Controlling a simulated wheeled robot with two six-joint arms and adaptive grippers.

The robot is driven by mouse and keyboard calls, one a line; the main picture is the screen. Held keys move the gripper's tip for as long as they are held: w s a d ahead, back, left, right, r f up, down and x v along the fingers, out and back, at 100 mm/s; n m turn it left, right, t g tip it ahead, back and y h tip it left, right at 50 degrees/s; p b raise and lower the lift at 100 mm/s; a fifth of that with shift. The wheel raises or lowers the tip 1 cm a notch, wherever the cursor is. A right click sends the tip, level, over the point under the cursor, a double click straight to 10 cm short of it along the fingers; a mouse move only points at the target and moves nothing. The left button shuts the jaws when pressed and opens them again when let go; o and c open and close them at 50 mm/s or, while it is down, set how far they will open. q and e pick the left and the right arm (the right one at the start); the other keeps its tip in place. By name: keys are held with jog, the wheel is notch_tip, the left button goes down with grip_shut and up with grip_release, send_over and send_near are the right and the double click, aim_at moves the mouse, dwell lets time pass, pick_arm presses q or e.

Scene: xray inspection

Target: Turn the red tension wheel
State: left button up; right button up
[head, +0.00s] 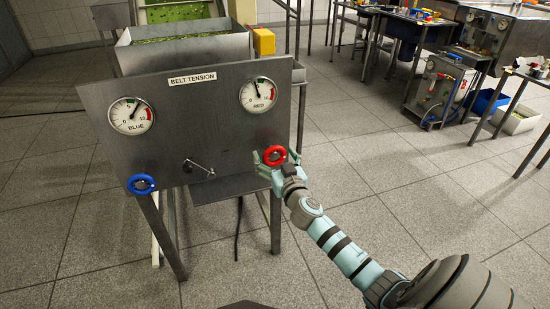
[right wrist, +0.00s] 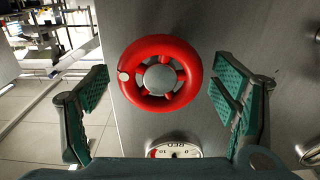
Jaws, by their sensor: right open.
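The red tension wheel (head: 274,155) sits at the lower right of the grey belt tension panel (head: 215,130). My right gripper (head: 268,165) is at the wheel with its fingers open. In the right wrist view the red wheel (right wrist: 160,73) lies between the two open fingers of my right gripper (right wrist: 160,95), with gaps on both sides. The red gauge (head: 258,95) is on the panel above the wheel, and its needle points near the top. Part of this gauge also shows in the right wrist view (right wrist: 174,151). My left gripper is not in view.
A blue wheel (head: 141,184) is at the panel's lower left, below the blue gauge (head: 131,116). A small metal crank handle (head: 200,166) sticks out between the wheels. The tiled floor (head: 390,190) to the right of the panel is clear around my right arm.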

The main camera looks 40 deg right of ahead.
jog(key=c, duration=1.2)
jog(key=shift+n, duration=0.4)
